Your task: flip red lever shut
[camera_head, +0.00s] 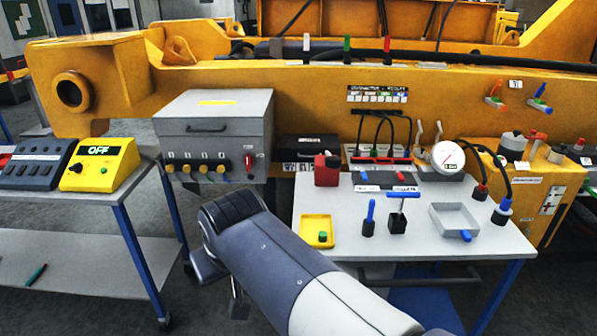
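A small red lever (495,93) is mounted on the front face of the yellow casting at the upper right. It slants up, beside a similar blue lever (541,98). Another small red handle (249,166) is on the front of the grey box, and a third red lever (536,136) stands on the yellow unit at the right. Which one the task means cannot be told from this view. My arm reaches in from the bottom, its wrist low in front of the grey box, well apart from all these levers. My gripper is mostly hidden behind the wrist; its fingers cannot be made out.
A light table (340,192) holds a yellow tray (317,245), a grey tray (435,231), blue-handled tools and a round gauge (448,157). A yellow box marked OFF (125,165) stands on the left cart. The large yellow casting (330,100) spans the back.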

